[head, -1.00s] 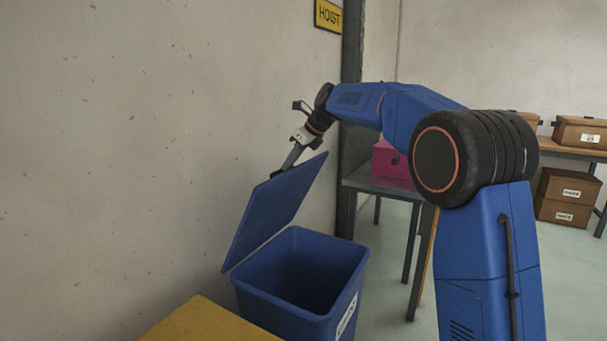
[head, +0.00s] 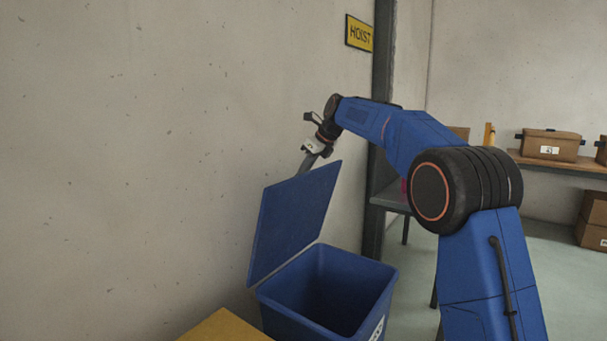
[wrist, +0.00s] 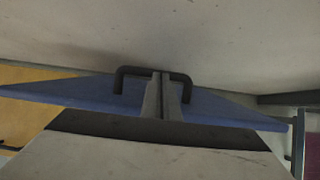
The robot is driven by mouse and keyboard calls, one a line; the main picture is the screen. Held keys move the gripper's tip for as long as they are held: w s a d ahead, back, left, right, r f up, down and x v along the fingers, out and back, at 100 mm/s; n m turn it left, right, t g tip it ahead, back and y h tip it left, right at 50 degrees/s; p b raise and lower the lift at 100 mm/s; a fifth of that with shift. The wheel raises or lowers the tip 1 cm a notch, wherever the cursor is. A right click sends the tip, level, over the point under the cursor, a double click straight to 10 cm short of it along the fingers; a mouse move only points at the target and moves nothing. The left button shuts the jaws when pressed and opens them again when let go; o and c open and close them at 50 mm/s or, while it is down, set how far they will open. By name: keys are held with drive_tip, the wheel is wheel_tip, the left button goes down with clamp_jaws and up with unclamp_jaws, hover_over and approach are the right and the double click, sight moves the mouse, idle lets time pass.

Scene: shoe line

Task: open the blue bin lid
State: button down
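The blue bin (head: 283,322) stands by the wall with its inside open to view. Its blue lid (head: 293,218) is raised steeply at the bin's left side, close to upright. The lid also shows edge-on in the wrist view (wrist: 70,91). A black handle (wrist: 130,71) sits on the lid. My gripper (head: 309,165) is at the lid's upper edge. In the wrist view my gripper's fingers (wrist: 162,90) are close together on the middle of the handle. The exact contact is small and partly hidden by the fingers.
A concrete wall stands close behind the lid. A yellow-topped surface (head: 228,328) is at the bin's near left. A grey table (head: 388,198) stands behind my arm. Brown boxes (head: 550,145) sit on a shelf at the right. Open floor lies at the right.

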drive_tip(key=v, duration=1.7)
drive_tip(key=s+d+f+n+h, duration=0.2)
drive_tip(key=s+d+n, duration=0.45)
drive_tip(key=s, duration=0.55)
drive_tip(key=s+d+f+n+h, duration=0.1)
drive_tip(key=s+d+f+n, duration=0.3)
drive_tip(key=s+f, duration=0.7)
drive_tip(key=s+d+f+n+h, duration=0.1)
drive_tip(key=s+d+f+n, duration=0.4)
drive_tip(key=s, duration=1.2)
drive_tip(key=s+d+f+n+h, duration=0.1)
drive_tip(key=s+d+f+n, duration=0.4)
drive_tip(key=s+f+n, duration=0.4)
drive_tip(key=s+f, duration=0.5)
drive_tip(key=f, duration=0.3)
drive_tip(key=shift+s+f+n+t+h, duration=0.15)
drive_tip(key=shift+f+n+t+h, duration=0.15)
drive_tip(key=shift+n+t, duration=0.1)
drive_tip(key=shift+d, duration=0.3)
